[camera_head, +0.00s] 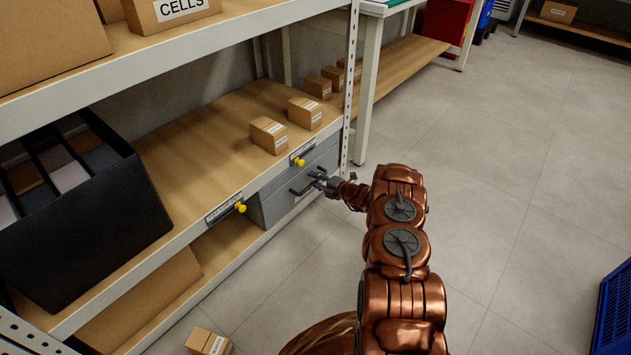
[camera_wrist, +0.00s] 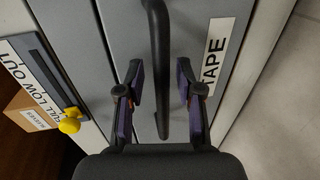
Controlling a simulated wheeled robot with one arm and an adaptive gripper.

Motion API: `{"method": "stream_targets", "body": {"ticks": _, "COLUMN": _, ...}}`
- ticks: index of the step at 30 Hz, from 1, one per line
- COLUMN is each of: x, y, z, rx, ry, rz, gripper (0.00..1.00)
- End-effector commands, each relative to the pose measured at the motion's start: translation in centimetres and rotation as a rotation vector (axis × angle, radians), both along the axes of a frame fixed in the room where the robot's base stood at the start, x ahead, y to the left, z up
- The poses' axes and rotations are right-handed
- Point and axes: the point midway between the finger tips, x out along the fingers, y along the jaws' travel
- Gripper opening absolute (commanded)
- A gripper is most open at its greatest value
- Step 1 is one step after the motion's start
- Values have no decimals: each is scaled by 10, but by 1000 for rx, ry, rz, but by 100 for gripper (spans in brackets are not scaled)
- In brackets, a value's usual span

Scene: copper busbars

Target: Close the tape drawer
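The tape drawer (camera_wrist: 197,40) has a grey front with a white TAPE label (camera_wrist: 214,52) and a black bar handle (camera_wrist: 158,40) in the wrist view. In the head view the grey drawer unit (camera_head: 284,206) sits under the shelf edge. My gripper (camera_wrist: 160,82) is open, with one finger on each side of the handle and a visible gap on both sides. In the head view my gripper (camera_head: 322,181) is at the drawer front. I cannot tell how far the drawer stands out.
Yellow knobs (camera_head: 240,207) and label strips line the shelf edge. Small cardboard boxes (camera_head: 268,136) stand on the shelf above. A black bin (camera_head: 95,235) is at the left. A box (camera_head: 208,342) lies low at the front. A blue crate (camera_head: 612,310) is at right; the floor between is clear.

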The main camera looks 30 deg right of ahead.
Motion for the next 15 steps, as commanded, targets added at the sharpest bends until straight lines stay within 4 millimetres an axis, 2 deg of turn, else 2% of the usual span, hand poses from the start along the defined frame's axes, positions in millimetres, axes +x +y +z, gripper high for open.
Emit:
{"method": "stream_targets", "body": {"ticks": 10, "x": -2, "y": -1, "z": 0, "rx": 0, "ry": 1, "rz": -1, "gripper": 39}}
{"method": "stream_targets", "body": {"ticks": 15, "x": -17, "y": -8, "z": 2, "rx": 2, "ry": 5, "rz": -4, "gripper": 39}}
